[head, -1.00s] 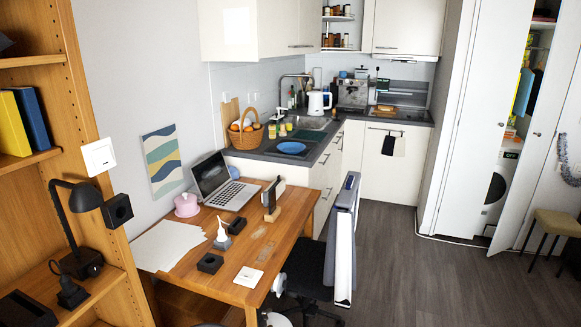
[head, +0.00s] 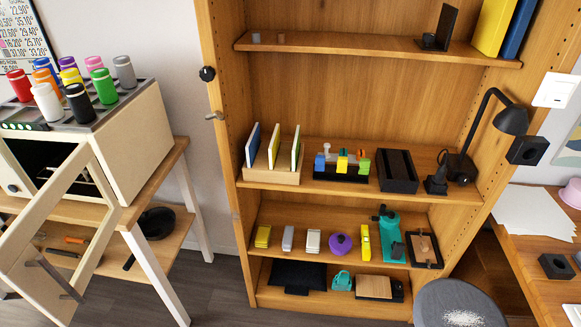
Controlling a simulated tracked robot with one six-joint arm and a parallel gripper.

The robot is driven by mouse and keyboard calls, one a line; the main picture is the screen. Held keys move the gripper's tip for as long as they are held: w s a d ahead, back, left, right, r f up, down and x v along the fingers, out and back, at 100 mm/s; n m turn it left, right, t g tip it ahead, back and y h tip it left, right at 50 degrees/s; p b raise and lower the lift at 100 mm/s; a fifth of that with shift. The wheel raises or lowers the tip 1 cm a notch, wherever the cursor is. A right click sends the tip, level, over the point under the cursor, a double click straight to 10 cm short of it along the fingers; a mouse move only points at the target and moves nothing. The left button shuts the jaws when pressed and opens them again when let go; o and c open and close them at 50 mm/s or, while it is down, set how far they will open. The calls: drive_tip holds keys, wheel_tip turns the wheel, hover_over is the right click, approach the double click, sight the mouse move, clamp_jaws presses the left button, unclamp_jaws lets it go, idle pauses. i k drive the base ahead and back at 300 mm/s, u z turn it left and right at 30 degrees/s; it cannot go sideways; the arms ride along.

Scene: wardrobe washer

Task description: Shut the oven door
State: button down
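The oven (head: 140,128) is a cream box at the left of the head view, on a wooden bench. Its front opening shows dark inside. The oven door (head: 109,228) is a cream frame around a see-through pane. It stands open, sticking out from the front toward the lower left, with a dark bar handle (head: 58,277) near its lower end. The left part of the door is cut off by the picture edge. My gripper is not in view.
Several coloured bottles (head: 77,103) stand on the oven's top. The bench's white leg (head: 150,270) rises beside the door; a black pan (head: 157,222) lies on its lower shelf. A wooden shelf unit (head: 222,120) stands right of the bench. Dark floor (head: 215,285) shows between them.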

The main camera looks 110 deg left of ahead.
sight(23, 268)
drive_tip(key=u, duration=5.1)
drive_tip(key=i, duration=0.65)
drive_tip(key=z, duration=0.1)
